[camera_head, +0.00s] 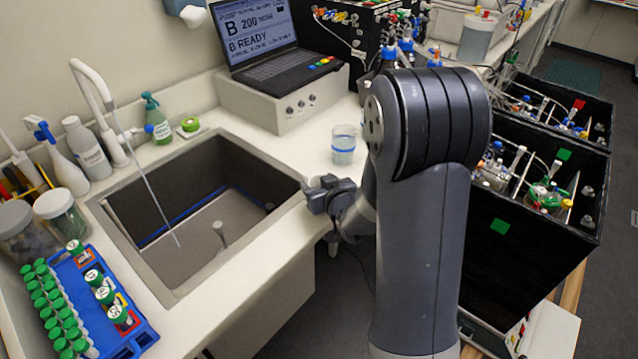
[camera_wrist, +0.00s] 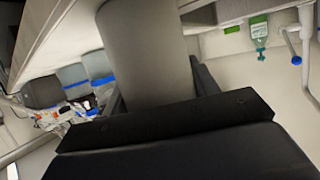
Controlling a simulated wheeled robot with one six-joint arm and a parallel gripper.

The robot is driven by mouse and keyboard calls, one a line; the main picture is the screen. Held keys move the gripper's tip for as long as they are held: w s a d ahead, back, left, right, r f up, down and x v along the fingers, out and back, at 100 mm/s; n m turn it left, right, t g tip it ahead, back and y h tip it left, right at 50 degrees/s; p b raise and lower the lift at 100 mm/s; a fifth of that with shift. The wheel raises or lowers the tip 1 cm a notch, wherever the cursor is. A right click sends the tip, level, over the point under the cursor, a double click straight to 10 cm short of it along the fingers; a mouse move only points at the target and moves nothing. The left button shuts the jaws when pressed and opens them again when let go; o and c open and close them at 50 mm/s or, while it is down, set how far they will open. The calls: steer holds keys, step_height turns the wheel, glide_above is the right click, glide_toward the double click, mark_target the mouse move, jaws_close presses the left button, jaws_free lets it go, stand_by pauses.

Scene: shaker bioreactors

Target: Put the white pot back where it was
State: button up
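The white pot (camera_wrist: 148,50) fills the upper middle of the wrist view as a plain pale grey-white cylinder. It stands between the two dark fingers of my gripper (camera_wrist: 160,98), which appear closed against its sides. In the head view my gripper (camera_head: 322,196) is at the front edge of the counter, right of the sink. A small pale part of the pot (camera_head: 327,181) shows at the fingers there; most of it is hidden by the gripper. Whether its base touches anything cannot be told.
A clear beaker with a blue band (camera_head: 343,144) stands on the counter behind my gripper. A laptop (camera_head: 262,45) sits on a box behind. Black crates (camera_head: 520,255) stand at right.

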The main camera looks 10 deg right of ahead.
steer(key=o, duration=0.5)
steer(key=shift+c, duration=0.2)
steer(key=shift+r, duration=0.15)
steer(key=v, duration=1.2)
